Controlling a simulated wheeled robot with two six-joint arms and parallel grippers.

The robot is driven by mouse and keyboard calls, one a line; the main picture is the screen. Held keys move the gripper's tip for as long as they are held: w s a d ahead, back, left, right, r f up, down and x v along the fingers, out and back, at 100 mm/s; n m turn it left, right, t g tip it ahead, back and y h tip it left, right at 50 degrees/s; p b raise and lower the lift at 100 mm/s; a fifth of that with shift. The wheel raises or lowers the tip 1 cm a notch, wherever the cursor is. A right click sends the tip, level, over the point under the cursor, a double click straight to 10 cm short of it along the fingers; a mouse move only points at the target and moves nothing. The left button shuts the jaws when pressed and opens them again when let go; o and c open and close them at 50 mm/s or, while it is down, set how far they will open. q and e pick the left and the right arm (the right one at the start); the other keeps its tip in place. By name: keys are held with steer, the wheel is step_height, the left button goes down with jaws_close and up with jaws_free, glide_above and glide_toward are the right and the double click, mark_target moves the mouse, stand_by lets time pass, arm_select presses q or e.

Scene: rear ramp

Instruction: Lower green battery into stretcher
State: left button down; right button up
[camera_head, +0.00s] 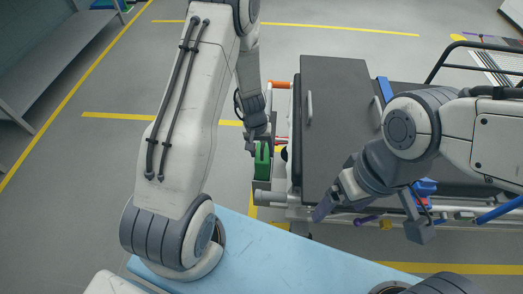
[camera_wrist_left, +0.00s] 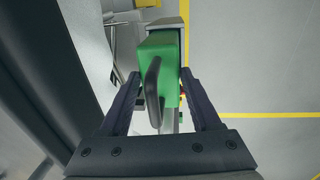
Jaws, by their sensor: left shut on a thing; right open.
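The green battery (camera_head: 262,160) is upright at the left end of the stretcher (camera_head: 335,105), beside its dark pad. My left gripper (camera_head: 260,143) is shut on it from above. In the left wrist view the battery (camera_wrist_left: 160,57) shows its black handle between the two fingers of the left gripper (camera_wrist_left: 160,77). A grey holder-like part (camera_head: 262,197) is directly below the battery in the head view. I cannot tell how far the battery sits inside it. My right gripper (camera_head: 372,218) is open and empty over the stretcher's near side rail.
A light blue surface (camera_head: 285,262) lies in front of me. The stretcher has a black rail (camera_head: 455,60) at the far right. A grey bench (camera_head: 45,60) stands at the left. The yellow-lined floor between bench and stretcher is clear.

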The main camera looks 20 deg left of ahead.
mark_target(258, 154)
arm_select(q)
steer(key=shift+f+b, duration=3.8)
steer(key=shift+b, duration=0.05)
jaws_free()
steer(key=r+p, duration=0.1)
steer(key=r, duration=0.2)
steer(key=r+p, duration=0.1)
steer(key=r, duration=0.2)
steer(key=a+r+p, duration=0.1)
steer(key=r, duration=0.2)
steer(key=shift+s+r+p, duration=0.15)
steer(key=shift+r+p, duration=0.1)
steer(key=shift+p, duration=0.05)
steer(key=shift+a+r, duration=0.1)
steer(key=shift+r, duration=0.35)
